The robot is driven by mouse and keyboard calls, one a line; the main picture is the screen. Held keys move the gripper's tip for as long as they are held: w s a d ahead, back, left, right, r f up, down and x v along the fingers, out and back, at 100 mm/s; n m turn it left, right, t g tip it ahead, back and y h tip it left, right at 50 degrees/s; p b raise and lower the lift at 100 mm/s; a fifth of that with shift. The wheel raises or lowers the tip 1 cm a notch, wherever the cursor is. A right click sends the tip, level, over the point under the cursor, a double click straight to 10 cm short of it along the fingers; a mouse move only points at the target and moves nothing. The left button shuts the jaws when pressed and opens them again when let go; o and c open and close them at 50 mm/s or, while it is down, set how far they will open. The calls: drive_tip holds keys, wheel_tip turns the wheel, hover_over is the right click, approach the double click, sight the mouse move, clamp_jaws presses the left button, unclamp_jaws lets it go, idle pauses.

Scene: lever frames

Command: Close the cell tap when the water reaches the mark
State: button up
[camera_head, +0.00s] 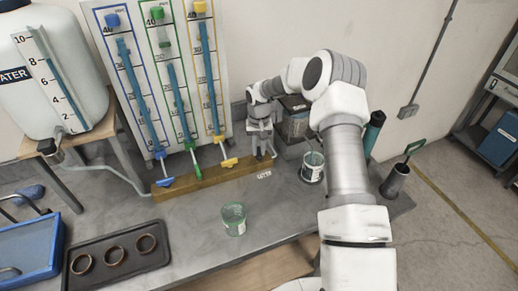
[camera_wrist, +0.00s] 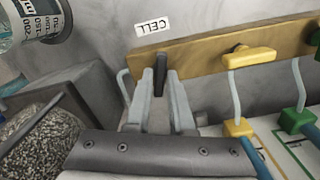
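The cell tap has a dark lever (camera_wrist: 161,80) on the wooden rail (camera_wrist: 205,45), beside a white "CELL" label (camera_wrist: 153,25). The label also shows in the head view (camera_head: 264,174). My gripper (camera_head: 260,140) is at this tap. In the wrist view its two fingers (camera_wrist: 161,88) stand on either side of the lever, close to it; whether they press on it is unclear. A clear vessel (camera_head: 312,168) with a white scale stands right of the tap and seems to hold bluish water. It is partly cut off in the wrist view (camera_wrist: 38,22); its mark is unclear.
Blue (camera_head: 164,182), green (camera_head: 197,172) and yellow taps (camera_head: 229,162) line the rail under three gauge tubes. A greenish cup (camera_head: 233,219), a dark tray (camera_head: 118,277) and a water tank (camera_head: 45,100) stand left. A grey box (camera_head: 293,127) stands right behind my gripper.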

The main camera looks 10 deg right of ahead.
sight(259, 152)
clamp_jaws()
drive_tip(key=m+b, duration=0.1)
drive_tip(key=b, duration=0.2)
drive_tip(key=shift+f+m, duration=0.25)
drive_tip(key=shift+m, duration=0.15)
drive_tip(key=shift+r+m+b, duration=0.3)
drive_tip(key=shift+m+b, duration=0.3)
drive_tip(key=shift+m, duration=0.2)
drive_tip(key=shift+o, duration=2.4)
unclamp_jaws()
wheel_tip(259, 152, up, 17)
drive_tip(key=shift+r+b, duration=0.2)
drive_tip(key=shift+b, duration=0.25)
